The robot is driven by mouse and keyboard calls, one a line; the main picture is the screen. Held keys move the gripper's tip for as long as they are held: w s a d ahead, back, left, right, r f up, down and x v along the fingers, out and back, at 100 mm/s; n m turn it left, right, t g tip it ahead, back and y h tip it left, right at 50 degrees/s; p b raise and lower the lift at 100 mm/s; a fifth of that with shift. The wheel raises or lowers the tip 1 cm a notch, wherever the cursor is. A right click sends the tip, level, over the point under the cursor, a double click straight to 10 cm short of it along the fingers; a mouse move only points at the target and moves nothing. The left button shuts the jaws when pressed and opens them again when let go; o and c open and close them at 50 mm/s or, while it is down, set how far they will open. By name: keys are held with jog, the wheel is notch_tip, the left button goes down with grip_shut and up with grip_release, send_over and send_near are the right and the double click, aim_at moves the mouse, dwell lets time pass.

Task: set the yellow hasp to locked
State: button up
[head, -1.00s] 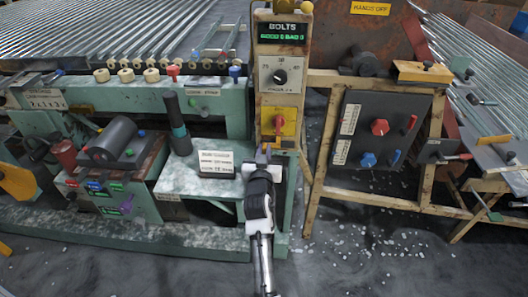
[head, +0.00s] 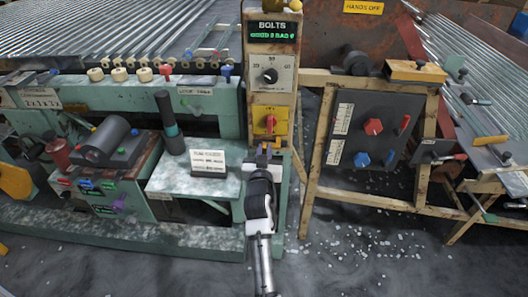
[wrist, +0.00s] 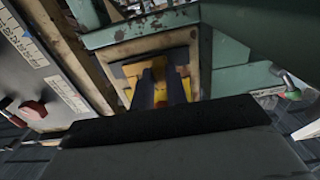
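A yellow plate (head: 271,124) with a red handle (head: 270,121) is on the front of the upright control post, below a dial. It is the yellow fitting nearest my gripper, but I cannot tell for sure that it is the hasp. My gripper (head: 263,156) is just below it in the head view, with two fingertips apart and nothing seen between them. In the wrist view my two dark fingers (wrist: 160,90) point at the yellow plate (wrist: 192,68) and partly cover it.
The post carries a dial (head: 270,76) and a green display above. A white sign (head: 208,163) stands on the green bench left of my gripper. To the right, a dark panel (head: 378,150) has red and blue knobs. The floor in front is open, with scattered pale bits.

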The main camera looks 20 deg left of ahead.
jog(key=o, duration=0.4)
jog(key=shift+d, duration=0.3)
jog(key=shift+a, duration=0.1)
jog(key=shift+s, duration=0.2)
jog(key=b+v, duration=0.2)
jog(key=v, duration=1.1)
jog(key=shift+s, duration=0.2)
